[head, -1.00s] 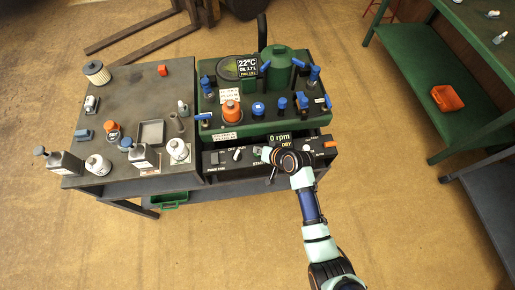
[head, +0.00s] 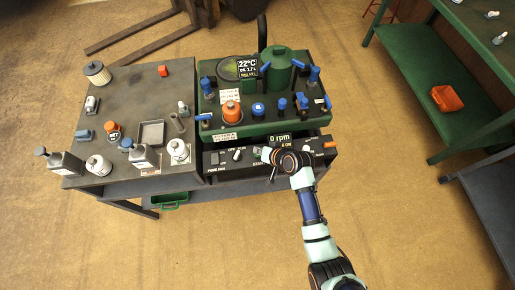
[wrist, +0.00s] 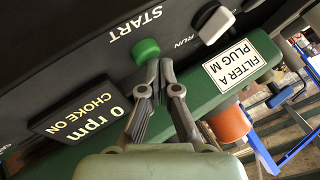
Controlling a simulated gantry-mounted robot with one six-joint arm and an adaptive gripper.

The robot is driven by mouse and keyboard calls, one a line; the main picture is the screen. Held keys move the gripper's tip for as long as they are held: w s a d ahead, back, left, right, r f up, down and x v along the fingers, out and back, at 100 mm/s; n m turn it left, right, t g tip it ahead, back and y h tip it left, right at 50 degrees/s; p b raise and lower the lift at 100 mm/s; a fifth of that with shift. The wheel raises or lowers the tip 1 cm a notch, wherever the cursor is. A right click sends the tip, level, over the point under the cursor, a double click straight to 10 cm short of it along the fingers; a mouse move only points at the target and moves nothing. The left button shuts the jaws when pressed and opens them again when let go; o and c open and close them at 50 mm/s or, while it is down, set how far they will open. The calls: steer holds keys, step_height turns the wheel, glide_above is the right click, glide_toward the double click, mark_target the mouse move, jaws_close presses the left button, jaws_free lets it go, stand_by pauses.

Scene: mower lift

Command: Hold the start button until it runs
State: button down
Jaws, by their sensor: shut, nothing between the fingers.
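The green start button (wrist: 146,50) sits on the black control panel beside the word START in the wrist view. My gripper (wrist: 158,66) is shut and empty, its fingertips right at the button's edge. I cannot tell whether they touch it or whether the button is pressed. In the head view my gripper (head: 264,154) is low at the panel front and largely hides the button. The small display (wrist: 83,113) reads 0 rpm and CHOKE ON. It also shows in the head view (head: 280,139).
A white RUN switch (wrist: 215,24) is close to the button. A label plate (wrist: 232,66) and an orange cap (wrist: 229,122) lie on the green unit. A grey bench (head: 130,85) with bottles and cans stands left. Floor around my arm is clear.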

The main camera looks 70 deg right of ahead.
steer(key=shift+r+p, duration=0.55)
steer(key=shift+r, duration=0.15)
step_height(320, 180, up, 5)
steer(key=p, duration=0.5)
steer(key=shift+r, duration=0.1)
step_height(320, 180, up, 20)
steer(key=p, duration=1.9)
steer(key=shift+r+p, duration=0.1)
steer(key=shift+p, duration=0.5)
stand_by(1.8)
